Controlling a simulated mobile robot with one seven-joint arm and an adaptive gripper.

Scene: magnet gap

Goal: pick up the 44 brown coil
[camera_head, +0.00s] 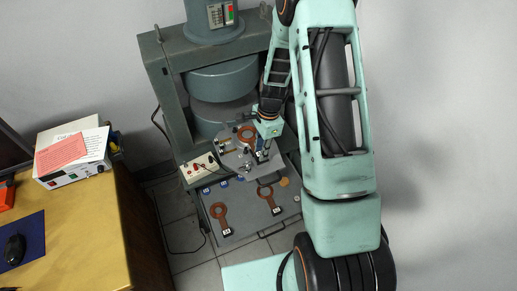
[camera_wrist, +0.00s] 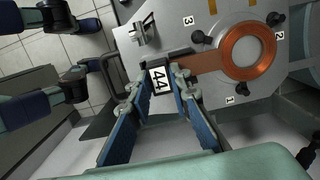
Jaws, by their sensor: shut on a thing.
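The 44 brown coil (camera_wrist: 245,52) is a copper-brown ring on a flat brown arm ending in a black block with a white "44" label. My gripper (camera_wrist: 160,80) is shut on that labelled block, with a blue-padded finger on each side. The ring lies over a grey metal plate (camera_wrist: 135,30), among black knobs by labels 1, 2 and 3. In the head view the coil's ring (camera_head: 246,132) shows on the plate in the magnet gap, left of my gripper (camera_head: 263,155). The fingertips are hard to make out there.
Two more brown coils with labelled ends, one at left (camera_head: 220,212) and one at right (camera_head: 266,194), lie on the grey tray table (camera_head: 246,222) in front. The grey magnet frame (camera_head: 165,90) stands close around the plate. A control box (camera_head: 199,168) is at its left.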

